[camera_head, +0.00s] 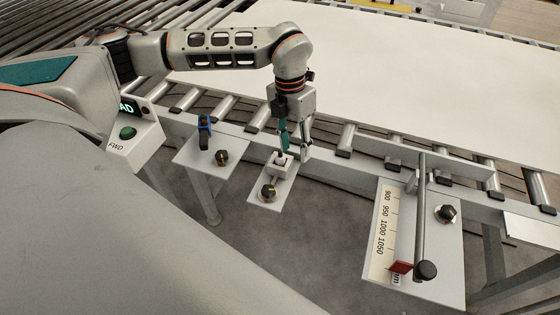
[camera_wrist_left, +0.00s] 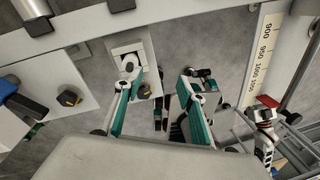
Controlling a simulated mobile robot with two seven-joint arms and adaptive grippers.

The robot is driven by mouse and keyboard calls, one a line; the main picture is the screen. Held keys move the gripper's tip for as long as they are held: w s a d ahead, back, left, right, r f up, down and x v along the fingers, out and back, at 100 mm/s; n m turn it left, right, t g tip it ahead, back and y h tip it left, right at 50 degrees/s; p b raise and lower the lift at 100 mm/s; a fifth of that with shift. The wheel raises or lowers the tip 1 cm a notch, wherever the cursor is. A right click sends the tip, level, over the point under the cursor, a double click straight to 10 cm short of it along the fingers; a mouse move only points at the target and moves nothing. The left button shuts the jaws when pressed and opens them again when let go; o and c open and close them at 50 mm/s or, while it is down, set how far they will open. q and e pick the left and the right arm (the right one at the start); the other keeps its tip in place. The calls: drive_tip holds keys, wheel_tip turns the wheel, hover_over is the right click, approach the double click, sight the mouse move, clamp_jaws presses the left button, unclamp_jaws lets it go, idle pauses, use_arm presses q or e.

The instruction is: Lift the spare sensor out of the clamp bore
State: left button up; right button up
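My left gripper (camera_head: 293,148) hangs from above over the small plate that carries the pale clamp block (camera_head: 284,170). The grey spare sensor (camera_head: 280,157) sticks up from the bore of this block. In the left wrist view, the sensor (camera_wrist_left: 129,64) is a rounded end in the square block (camera_wrist_left: 117,52). My left gripper (camera_wrist_left: 160,75) is open with its green fingers well apart. One fingertip is close beside the sensor; I cannot tell whether it touches. The other is off to the right over the floor.
A black knob (camera_head: 268,193) stands on the clamp plate in front of the block. A plate with a blue bracket (camera_head: 204,132) is to the left. A scale plate (camera_head: 384,235) with a rod and red pointer (camera_head: 401,267) is to the right. The roller conveyor rail (camera_head: 345,172) runs behind.

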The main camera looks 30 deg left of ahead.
sight(281, 156)
use_arm(q)
drive_tip(key=shift+n+t+y, duration=0.3)
drive_tip(key=shift+n+y, duration=0.1)
drive_tip(key=shift+y, duration=0.3)
drive_tip(key=a, duration=0.1)
drive_tip(key=w+a+r, duration=0.1)
drive_tip(key=a, duration=0.1)
drive_tip(key=a+r, duration=0.1)
drive_tip(key=shift+w+a, duration=0.25)
drive_tip(key=shift+a, duration=0.05)
drive_tip(key=shift+a+f, duration=0.2)
drive_tip(key=shift+a, duration=0.1)
drive_tip(key=f, duration=0.7)
drive_tip(key=shift+s+d+f, duration=0.15)
drive_tip(key=shift+s+d, duration=0.15)
drive_tip(key=shift+s, duration=0.1)
drive_tip(key=shift+c, duration=0.5)
clamp_jaws()
